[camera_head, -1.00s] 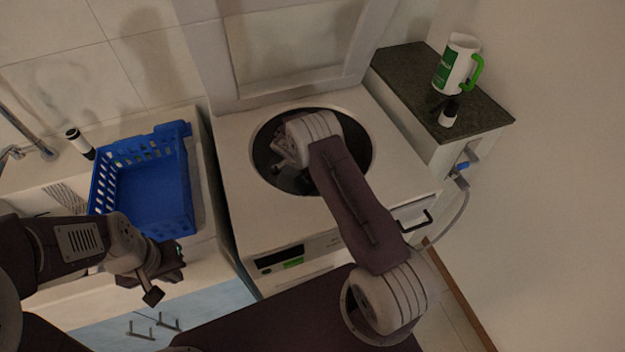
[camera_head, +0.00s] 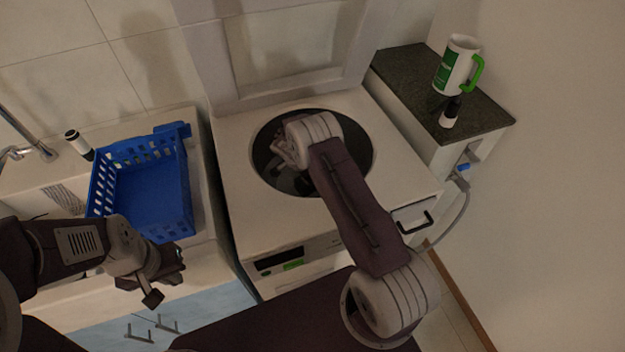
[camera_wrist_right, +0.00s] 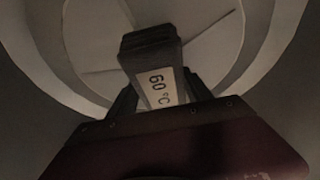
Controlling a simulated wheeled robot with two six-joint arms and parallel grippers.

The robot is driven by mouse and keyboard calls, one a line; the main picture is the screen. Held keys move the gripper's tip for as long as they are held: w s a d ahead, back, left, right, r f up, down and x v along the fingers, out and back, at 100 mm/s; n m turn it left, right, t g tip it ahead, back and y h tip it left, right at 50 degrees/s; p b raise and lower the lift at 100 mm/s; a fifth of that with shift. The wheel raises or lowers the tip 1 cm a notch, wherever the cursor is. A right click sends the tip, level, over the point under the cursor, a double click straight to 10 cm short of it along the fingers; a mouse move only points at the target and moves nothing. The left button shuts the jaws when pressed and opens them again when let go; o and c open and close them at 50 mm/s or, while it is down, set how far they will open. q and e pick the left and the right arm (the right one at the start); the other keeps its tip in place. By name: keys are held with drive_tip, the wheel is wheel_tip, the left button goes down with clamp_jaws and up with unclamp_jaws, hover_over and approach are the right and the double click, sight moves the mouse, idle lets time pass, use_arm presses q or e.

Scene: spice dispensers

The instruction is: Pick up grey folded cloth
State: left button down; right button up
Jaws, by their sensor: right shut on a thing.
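The grey folded cloth (camera_wrist_right: 150,45) is a dark, thick folded bundle with a pale "60 °C" label in the right wrist view. My right gripper (camera_wrist_right: 156,88) is shut on it, with a dark finger on either side. In the head view, my right gripper (camera_head: 284,158) is inside the round opening of the top-loading washer (camera_head: 235,185). My own wrist hides most of the cloth there. My left gripper (camera_head: 158,277) is in front of the blue basket, apart from it; its fingers are too dark to judge.
An empty blue basket (camera_head: 185,205) stands on the counter left of the washer. The washer's raised lid (camera_head: 205,60) stands behind the opening. A mug (camera_head: 455,62) and a small dark-topped bottle (camera_head: 449,117) stand on the dark side counter. The opening's rim surrounds my right gripper.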

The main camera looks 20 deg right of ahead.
drive_tip(key=shift+r+p, duration=0.25)
drive_tip(key=shift+p, duration=0.1)
wheel_tip(320, 180, up, 10)
